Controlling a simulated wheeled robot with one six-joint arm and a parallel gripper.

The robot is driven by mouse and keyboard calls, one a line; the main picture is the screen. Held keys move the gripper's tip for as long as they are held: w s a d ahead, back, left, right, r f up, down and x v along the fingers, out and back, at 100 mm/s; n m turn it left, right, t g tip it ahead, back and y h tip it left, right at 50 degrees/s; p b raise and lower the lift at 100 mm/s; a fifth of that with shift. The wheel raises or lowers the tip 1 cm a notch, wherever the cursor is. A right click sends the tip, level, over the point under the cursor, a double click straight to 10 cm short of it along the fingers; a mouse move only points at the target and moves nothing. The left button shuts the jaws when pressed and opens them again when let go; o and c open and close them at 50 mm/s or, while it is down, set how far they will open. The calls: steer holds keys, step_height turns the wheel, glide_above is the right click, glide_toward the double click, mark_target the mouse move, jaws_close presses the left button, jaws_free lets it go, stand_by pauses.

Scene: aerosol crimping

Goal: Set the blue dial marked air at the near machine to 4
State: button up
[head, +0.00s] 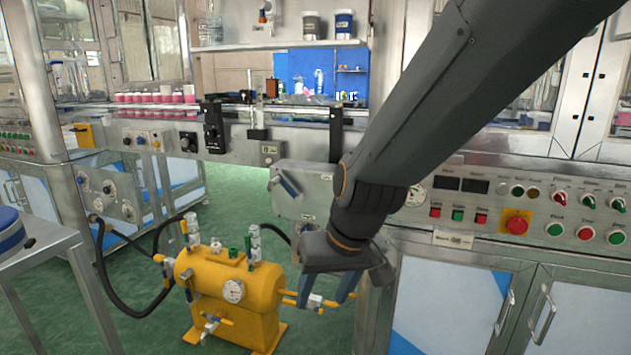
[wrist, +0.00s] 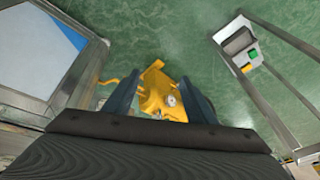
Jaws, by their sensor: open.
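The near machine has a grey steel box (head: 312,180) on its left side, with a dark blue lever-like handle (head: 290,186) on its face. Below it, a small round fitting (head: 305,229) sits just above my gripper and is partly hidden; I cannot read its marking or tell whether it is the air dial. No number 4 is readable. My gripper (head: 325,294) points down in front of the near machine, its two blue fingers apart and empty. In the wrist view my gripper (wrist: 160,80) is open above the floor, with no dial between the fingers.
A yellow tank (head: 228,288) with a gauge and valves stands on the green floor, left of and below my gripper; it also shows in the wrist view (wrist: 160,95). A control panel (head: 470,215) with buttons lies right. A metal table (head: 45,245) stands left.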

steer(key=s+d+r+g+h, duration=0.25)
steer(key=s+d, duration=0.65)
steer(key=s, duration=0.5)
steer(key=d+r+m+p, duration=0.3)
steer(key=d+r+p, duration=0.5)
steer(key=p, duration=1)
steer(key=shift+w+d+r+g, duration=0.35)
steer(key=shift+d+r, duration=0.05)
steer(key=shift+r, duration=0.15)
stand_by(0.7)
